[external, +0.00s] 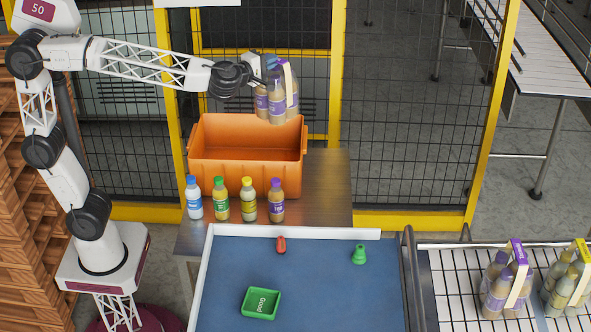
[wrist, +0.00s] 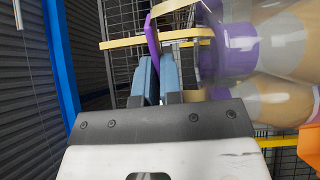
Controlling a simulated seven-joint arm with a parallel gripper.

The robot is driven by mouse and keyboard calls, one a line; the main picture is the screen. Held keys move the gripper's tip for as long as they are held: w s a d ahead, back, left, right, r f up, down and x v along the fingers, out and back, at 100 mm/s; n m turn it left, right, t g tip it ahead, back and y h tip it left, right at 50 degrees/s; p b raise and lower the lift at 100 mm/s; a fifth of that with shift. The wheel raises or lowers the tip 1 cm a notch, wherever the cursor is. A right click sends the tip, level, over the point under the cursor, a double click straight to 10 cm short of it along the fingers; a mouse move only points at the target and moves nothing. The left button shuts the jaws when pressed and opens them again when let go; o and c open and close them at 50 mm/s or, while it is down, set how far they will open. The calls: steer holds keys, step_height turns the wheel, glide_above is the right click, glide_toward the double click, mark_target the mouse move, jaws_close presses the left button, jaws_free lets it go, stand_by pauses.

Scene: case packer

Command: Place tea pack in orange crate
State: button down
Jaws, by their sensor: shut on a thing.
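My gripper (external: 257,82) is shut on the carrier of a pack of bottles (external: 276,104) with purple labels and tan contents. The pack hangs above the back right part of the orange crate (external: 245,178), near its right rim. In the wrist view my gripper's fingers (wrist: 158,72) pinch the purple strip of the carrier, and the pack (wrist: 270,50) hangs tilted at the right. Part of the orange crate (wrist: 311,145) shows at the right edge. The crate's visible inside looks empty; its near floor is hidden by the front wall.
Several single bottles (external: 248,200) stand in front of the crate. A blue table (external: 225,270) holds a green tray (external: 261,303), a red item (external: 281,245) and a green item (external: 358,254). Two more packs (external: 506,284) stand on the conveyor at right. A yellow-framed fence (external: 338,75) rises behind.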

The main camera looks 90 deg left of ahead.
steer(key=s+a+f+n+g+y, duration=0.1)
steer(key=s+a+n+g+y, duration=0.3)
steer(key=s+a, duration=0.75)
step_height(320, 180, down, 22)
steer(key=shift+w+a+r+m+g+h, duration=0.15)
steer(key=shift+w+a+m+g+h, duration=0.15)
steer(key=shift+h, duration=0.1)
step_height(320, 180, down, 6)
stand_by(0.7)
steer(key=shift+f, duration=0.25)
steer(key=shift+f, duration=1.85)
